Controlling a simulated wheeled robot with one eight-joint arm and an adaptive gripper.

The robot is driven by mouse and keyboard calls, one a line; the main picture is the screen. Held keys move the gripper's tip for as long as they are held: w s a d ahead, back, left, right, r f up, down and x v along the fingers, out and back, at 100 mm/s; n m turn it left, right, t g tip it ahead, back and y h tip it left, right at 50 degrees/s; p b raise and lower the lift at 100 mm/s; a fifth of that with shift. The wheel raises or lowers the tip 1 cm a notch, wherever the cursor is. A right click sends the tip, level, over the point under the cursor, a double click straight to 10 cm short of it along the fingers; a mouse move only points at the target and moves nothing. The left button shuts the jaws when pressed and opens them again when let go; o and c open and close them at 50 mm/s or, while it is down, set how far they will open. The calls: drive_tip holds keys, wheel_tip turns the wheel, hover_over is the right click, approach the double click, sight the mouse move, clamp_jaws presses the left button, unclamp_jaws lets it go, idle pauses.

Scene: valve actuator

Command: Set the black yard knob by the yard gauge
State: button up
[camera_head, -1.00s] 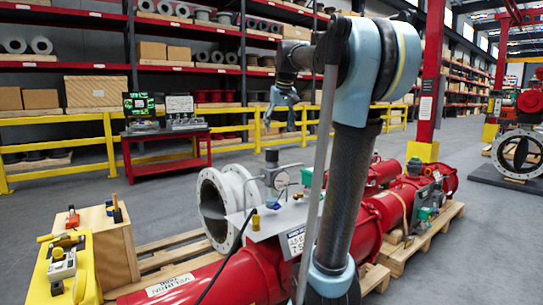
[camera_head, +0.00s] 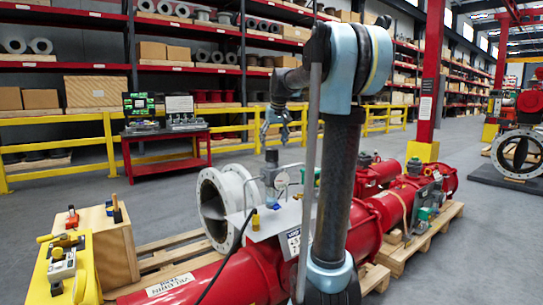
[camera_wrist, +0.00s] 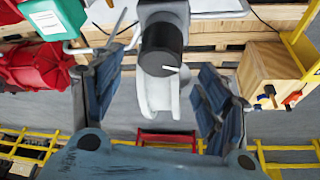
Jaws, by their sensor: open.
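The black yard knob (camera_head: 271,155) sits upright on a grey fitting above the silver plate on the red actuator. My gripper (camera_head: 276,130) is above the knob, pointing down. In the wrist view my gripper (camera_wrist: 152,82) has its two fingers spread wide on either side of the knob, apart from it. The gauge face is not clear there.
The red actuator (camera_head: 180,285) lies on wooden pallets. A white flange (camera_head: 215,205) stands left of the gauge. A wooden box (camera_head: 112,240) and a yellow stand (camera_head: 88,280) with tools are at lower left. A yellow rail (camera_head: 70,145) runs behind.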

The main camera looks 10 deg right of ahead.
sight(272, 149)
drive_tip(key=x, duration=0.6)
drive_tip(key=shift+w+f, duration=0.15)
drive_tip(key=shift+f, duration=0.15)
drive_tip(key=c, duration=1.1)
